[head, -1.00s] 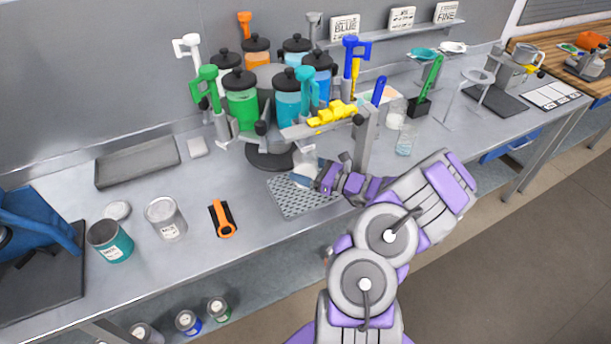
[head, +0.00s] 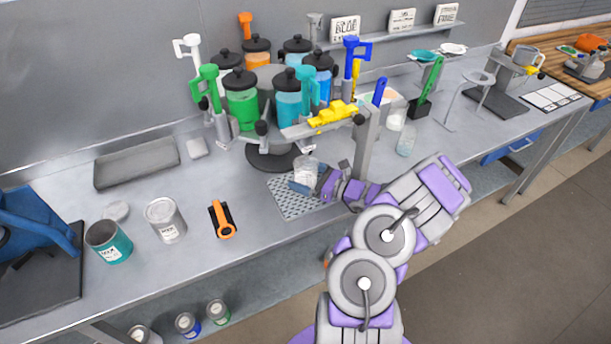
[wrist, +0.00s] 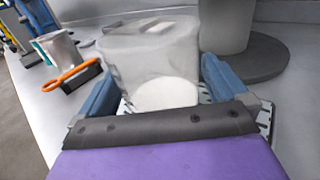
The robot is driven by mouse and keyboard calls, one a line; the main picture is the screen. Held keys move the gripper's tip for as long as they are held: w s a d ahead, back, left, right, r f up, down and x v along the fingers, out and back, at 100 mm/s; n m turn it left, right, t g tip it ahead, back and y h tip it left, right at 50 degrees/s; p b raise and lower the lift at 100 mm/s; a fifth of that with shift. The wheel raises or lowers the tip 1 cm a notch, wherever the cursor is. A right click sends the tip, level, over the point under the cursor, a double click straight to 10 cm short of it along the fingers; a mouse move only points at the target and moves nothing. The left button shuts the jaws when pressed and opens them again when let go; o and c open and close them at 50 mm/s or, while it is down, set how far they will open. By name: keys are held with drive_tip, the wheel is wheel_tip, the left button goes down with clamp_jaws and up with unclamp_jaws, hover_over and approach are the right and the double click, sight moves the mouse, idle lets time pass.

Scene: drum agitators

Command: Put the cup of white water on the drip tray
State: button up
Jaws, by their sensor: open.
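The cup of white water (head: 306,170) is a clear cup with white at its bottom. It stands upright over the drip tray (head: 292,202), a grey perforated plate at the front of the carousel. My gripper (head: 309,183) is at the cup with its fingers along the sides. In the wrist view the cup (wrist: 150,60) is between the two blue fingers of my gripper (wrist: 155,85), which are spread apart. The drip tray (wrist: 264,120) shows beside and under the fingers. The cup's contact with the tray is partly hidden by my gripper.
The carousel of colored jars (head: 284,100) stands behind the tray, with a grey post (head: 366,145) close to my wrist. Another clear cup (head: 406,142) stands to the right.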

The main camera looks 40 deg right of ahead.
drive_tip(key=p+v, duration=0.2)
drive_tip(key=v, duration=0.9)
drive_tip(key=shift+s+d, duration=0.15)
drive_tip(key=shift+s, duration=0.15)
drive_tip(key=shift+s+p, duration=0.2)
drive_tip(key=shift+p, duration=0.1)
